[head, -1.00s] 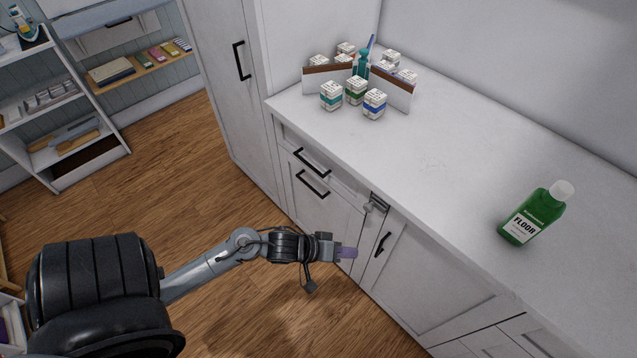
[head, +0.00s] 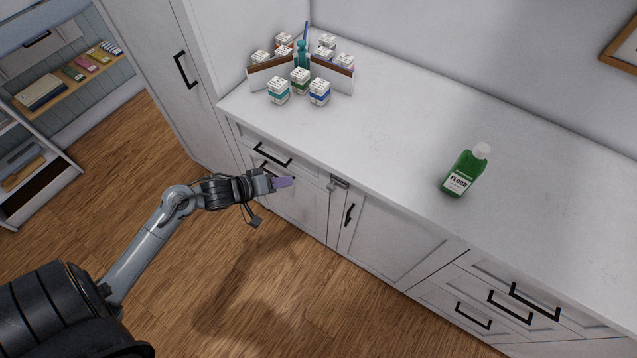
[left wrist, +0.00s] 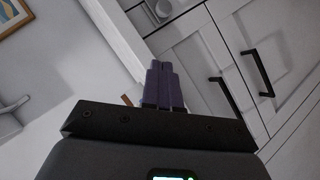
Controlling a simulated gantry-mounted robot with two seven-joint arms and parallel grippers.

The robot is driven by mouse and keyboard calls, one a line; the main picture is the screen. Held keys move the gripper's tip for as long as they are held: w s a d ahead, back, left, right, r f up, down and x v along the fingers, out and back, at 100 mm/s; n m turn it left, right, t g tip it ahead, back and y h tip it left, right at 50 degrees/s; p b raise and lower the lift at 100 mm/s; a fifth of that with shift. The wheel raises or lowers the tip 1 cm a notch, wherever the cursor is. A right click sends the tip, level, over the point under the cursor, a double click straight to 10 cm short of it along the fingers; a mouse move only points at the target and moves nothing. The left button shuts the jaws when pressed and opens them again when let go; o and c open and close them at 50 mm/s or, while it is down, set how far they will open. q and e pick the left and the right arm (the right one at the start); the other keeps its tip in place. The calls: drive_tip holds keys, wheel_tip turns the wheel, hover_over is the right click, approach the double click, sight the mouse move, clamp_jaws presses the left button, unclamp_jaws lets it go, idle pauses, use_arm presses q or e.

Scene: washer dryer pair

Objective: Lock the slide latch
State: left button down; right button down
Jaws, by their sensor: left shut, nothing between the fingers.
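The slide latch (head: 339,184) is a small grey metal fitting near the top of the white cabinet front, just under the countertop edge, left of a door with a black handle. Whether its bolt is slid across is too small to tell. In the left wrist view a grey latch part (left wrist: 160,10) shows at the top, beyond the fingertips. My left gripper (head: 288,182) has purple fingers that are shut and empty. It is in front of the cabinet, to the left of the latch and apart from it. The fingers (left wrist: 161,68) also show in the left wrist view. My right gripper is not seen.
The white countertop (head: 400,140) holds a green floor-cleaner bottle (head: 466,172) and, at the back left, several small labelled boxes (head: 299,80) in a holder. Black drawer handles (head: 273,154) stick out near my left gripper. The wooden floor (head: 270,290) before the cabinets is clear.

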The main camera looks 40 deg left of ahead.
use_arm(q)
drive_tip(key=shift+w+f, duration=0.1)
drive_tip(key=b, duration=0.3)
approach(332, 182)
drive_tip(key=w+a, duration=0.1)
drive_tip(key=w, duration=0.2)
drive_tip(key=shift+w+d+f+b, duration=0.1)
drive_tip(key=shift+d+f+b, duration=0.15)
drive_tip(key=shift+d+f, duration=0.25)
drive_tip(key=shift+d+f+b, duration=0.2)
drive_tip(key=shift+d+f, duration=0.05)
drive_tip(key=shift+d, duration=0.35)
drive_tip(key=d, duration=0.1)
drive_tip(key=d+p, duration=0.2)
drive_tip(key=d, duration=0.1)
drive_tip(key=shift+w, duration=0.25)
